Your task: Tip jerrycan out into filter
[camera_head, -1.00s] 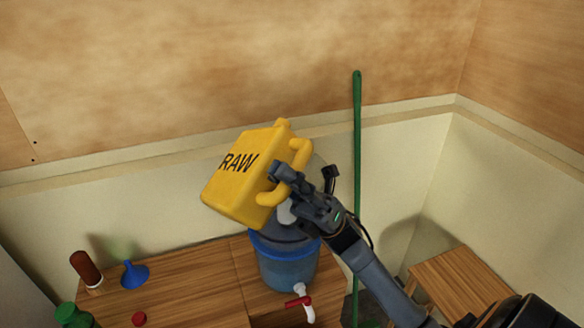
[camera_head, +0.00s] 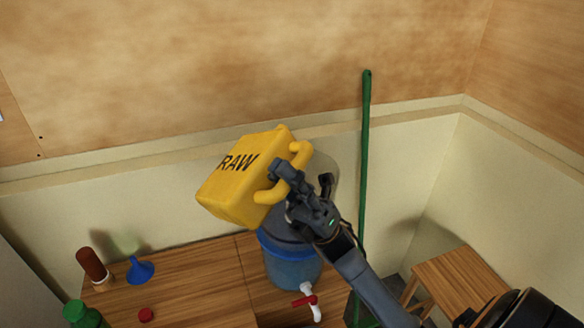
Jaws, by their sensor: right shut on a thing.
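The yellow jerrycan (camera_head: 236,188), marked RAW, is held tilted in the air above the filter. My right gripper (camera_head: 284,182) is shut on the jerrycan's handle at its right side. The filter (camera_head: 290,266) is a blue, see-through bucket with a blue rim and a red-handled tap (camera_head: 306,299) at its front. It stands on the wooden table below the jerrycan. The jerrycan and gripper hide part of the filter's top, and I cannot see any water flowing. My left gripper is not in view.
On the wooden table (camera_head: 200,290) are a blue funnel (camera_head: 140,269), a brown bottle (camera_head: 93,264), a red cap (camera_head: 146,314) and a green bottle (camera_head: 84,315). A green pole (camera_head: 364,160) leans by the wall. A wooden stool (camera_head: 458,285) stands at right.

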